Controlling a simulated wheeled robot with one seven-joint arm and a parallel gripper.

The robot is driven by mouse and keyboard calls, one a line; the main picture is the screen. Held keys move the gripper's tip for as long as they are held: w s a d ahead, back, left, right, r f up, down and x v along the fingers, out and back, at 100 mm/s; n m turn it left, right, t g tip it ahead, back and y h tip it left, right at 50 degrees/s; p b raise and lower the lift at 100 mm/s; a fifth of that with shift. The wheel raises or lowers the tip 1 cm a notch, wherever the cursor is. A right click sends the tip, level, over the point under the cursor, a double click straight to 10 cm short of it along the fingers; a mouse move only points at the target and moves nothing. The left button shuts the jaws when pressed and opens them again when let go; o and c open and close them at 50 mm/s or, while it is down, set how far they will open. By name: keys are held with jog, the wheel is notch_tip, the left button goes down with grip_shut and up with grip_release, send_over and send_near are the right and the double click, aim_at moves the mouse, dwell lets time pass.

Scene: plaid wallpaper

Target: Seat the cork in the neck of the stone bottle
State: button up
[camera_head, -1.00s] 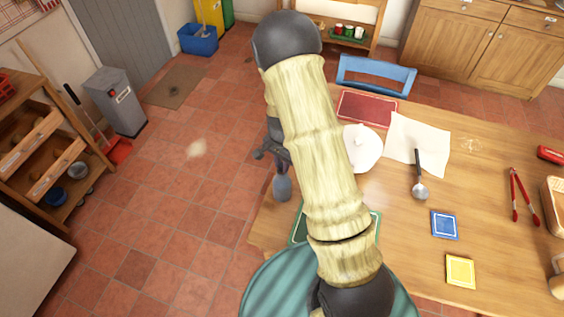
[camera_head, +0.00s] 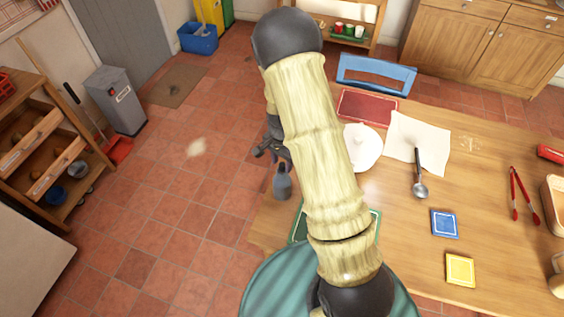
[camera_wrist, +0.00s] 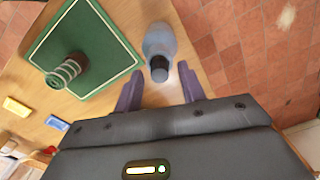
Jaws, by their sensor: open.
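A blue-grey bottle (camera_head: 283,187) with a dark top stands near the table's left edge. In the wrist view the bottle (camera_wrist: 160,42) lies ahead of my gripper (camera_wrist: 160,72), its dark end between the two purple fingertips. The fingers are apart, with a gap visible on each side. My gripper in the head view is partly hidden by my arm. A dark brown cylinder with pale green rings (camera_wrist: 67,70) stands on the green mat (camera_wrist: 104,42) in the wrist view; I cannot tell what it is. I cannot make out a separate cork.
The wooden table (camera_head: 490,215) also holds a white lidded dish (camera_head: 367,150), a ladle (camera_head: 419,188), red tongs (camera_head: 523,195), a blue coaster (camera_head: 445,224) and a yellow one (camera_head: 460,270). My arm covers part of the green mat. Open floor lies left of the table.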

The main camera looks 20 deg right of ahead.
aim_at(282, 165)
notch_tip(282, 165, up, 11)
jog(key=b, duration=0.2)
jog(key=shift+r, duration=0.2)
dwell(0.4)
jog(key=s+r+n+t, duration=0.1)
jog(key=s+r+n, duration=0.1)
jog(key=s+n, duration=0.3)
jog(key=s+r+n+t, duration=0.1)
jog(key=s+r+n, duration=0.2)
jog(key=s, duration=0.7)
jog(key=n, duration=0.2)
jog(key=shift+s+r+n+t, duration=0.15)
jog(key=shift+s+n+t, duration=0.05)
jog(key=shift+n+t, duration=0.1)
